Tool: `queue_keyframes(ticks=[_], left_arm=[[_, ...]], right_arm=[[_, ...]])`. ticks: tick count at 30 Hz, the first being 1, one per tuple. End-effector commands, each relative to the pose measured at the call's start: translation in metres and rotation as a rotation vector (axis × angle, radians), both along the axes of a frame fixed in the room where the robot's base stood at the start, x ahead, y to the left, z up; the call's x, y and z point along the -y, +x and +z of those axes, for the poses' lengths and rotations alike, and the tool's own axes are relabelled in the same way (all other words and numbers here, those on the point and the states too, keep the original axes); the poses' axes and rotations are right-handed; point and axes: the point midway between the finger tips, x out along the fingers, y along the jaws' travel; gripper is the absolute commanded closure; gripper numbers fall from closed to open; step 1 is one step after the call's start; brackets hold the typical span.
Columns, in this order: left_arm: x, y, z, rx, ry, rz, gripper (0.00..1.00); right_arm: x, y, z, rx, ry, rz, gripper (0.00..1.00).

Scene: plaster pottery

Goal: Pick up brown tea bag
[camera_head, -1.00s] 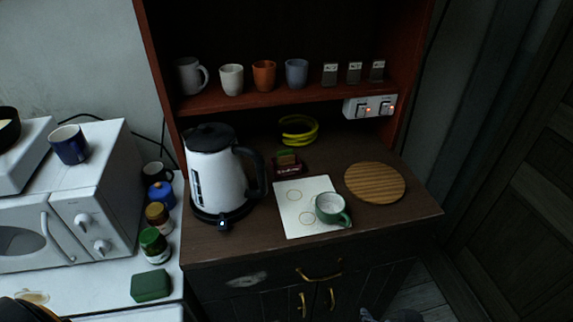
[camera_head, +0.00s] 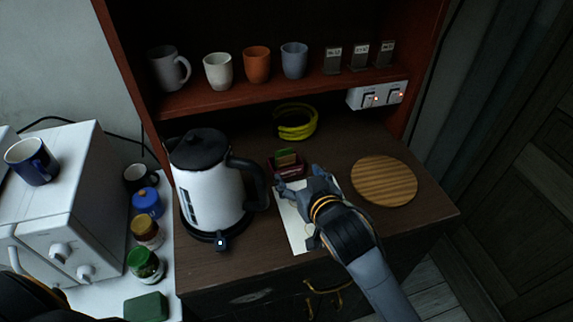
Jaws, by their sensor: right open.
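A small dark red holder (camera_head: 287,171) stands on the brown counter to the right of the kettle. A brown tea bag (camera_head: 288,161) stands in it, with a green one (camera_head: 285,153) right behind. My right gripper (camera_head: 297,177) is open and empty, reaching in from the lower right. Its fingers are just in front of the holder and look apart from the tea bag, though the exact gap is hard to judge. My left gripper is not in view.
A white kettle (camera_head: 208,180) stands close left of the holder. A round wooden board (camera_head: 384,181) lies right, a yellow coil (camera_head: 295,121) behind. Cups line the shelf above.

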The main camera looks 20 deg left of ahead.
Motion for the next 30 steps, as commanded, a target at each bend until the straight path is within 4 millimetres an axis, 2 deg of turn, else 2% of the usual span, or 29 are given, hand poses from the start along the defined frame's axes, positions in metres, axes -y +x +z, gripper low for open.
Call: queue_keyframes(ticks=[2,5,15,22,30], left_arm=[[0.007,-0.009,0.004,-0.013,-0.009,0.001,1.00],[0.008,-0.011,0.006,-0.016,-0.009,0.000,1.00],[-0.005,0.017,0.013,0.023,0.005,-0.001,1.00],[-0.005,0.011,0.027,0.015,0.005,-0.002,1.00],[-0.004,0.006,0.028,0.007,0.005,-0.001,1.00]], right_arm=[[-0.008,0.011,-0.003,-0.001,-0.001,0.000,0.26],[-0.016,0.022,-0.009,0.000,0.000,-0.001,0.26],[-0.026,0.038,-0.018,-0.001,-0.001,-0.001,0.26],[-0.035,0.060,-0.029,0.000,-0.003,0.000,0.26],[-0.046,0.074,-0.039,0.000,0.000,-0.001,0.26]])
